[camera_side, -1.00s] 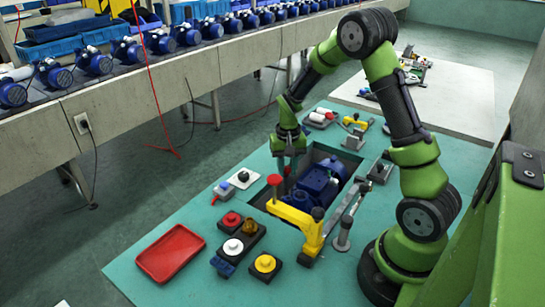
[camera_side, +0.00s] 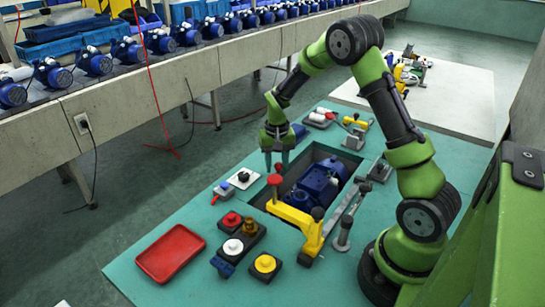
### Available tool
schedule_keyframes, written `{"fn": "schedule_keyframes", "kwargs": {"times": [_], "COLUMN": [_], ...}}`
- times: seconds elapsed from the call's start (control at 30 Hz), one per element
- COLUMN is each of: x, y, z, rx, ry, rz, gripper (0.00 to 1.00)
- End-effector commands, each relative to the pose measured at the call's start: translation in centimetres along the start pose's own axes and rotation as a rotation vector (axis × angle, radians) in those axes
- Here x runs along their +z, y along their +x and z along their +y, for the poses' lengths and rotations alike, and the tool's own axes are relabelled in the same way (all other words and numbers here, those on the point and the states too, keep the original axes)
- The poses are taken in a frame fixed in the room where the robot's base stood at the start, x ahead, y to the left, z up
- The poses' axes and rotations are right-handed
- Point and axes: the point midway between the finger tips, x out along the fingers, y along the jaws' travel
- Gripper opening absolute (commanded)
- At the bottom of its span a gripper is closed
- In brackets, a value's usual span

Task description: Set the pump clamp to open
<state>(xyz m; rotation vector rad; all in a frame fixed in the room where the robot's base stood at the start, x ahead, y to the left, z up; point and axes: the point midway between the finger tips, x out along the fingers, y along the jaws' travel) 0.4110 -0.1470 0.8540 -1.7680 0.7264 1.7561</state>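The blue pump (camera_side: 318,187) lies in a dark recess in the teal table. A yellow clamp (camera_side: 304,226) stands at the recess's near edge. Its yellow arm lies roughly level, reaching left, with a red tip (camera_side: 274,180) at its far end. A grey bar (camera_side: 345,208) runs beside the clamp along the recess's right side; I cannot tell whether it belongs to the clamp. My gripper (camera_side: 277,163) points down above the recess's left edge, just behind and above the red tip. Its fingers look apart, with nothing visibly held. Whether they touch the red part is unclear.
A red tray (camera_side: 170,253) lies at the front left. Red, white and yellow buttons (camera_side: 265,263) stand on dark blocks before the recess. A switch box (camera_side: 243,178) sits left of it. Another yellow fixture (camera_side: 355,122) stands behind.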

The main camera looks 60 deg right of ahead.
Motion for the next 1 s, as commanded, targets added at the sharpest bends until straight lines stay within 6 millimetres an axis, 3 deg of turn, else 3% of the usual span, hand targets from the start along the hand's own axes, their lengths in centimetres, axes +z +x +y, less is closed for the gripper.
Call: {"fn": "schedule_keyframes", "kwargs": {"times": [0.37,1.0], "x": [0.0,-0.1], "y": [-1.1,-14.9], "z": [0.1,0.0], "rx": [0.0,-0.001], "ry": [0.002,0.0], "rz": [-0.001,0.003], "gripper": [0.39,0.39]}}
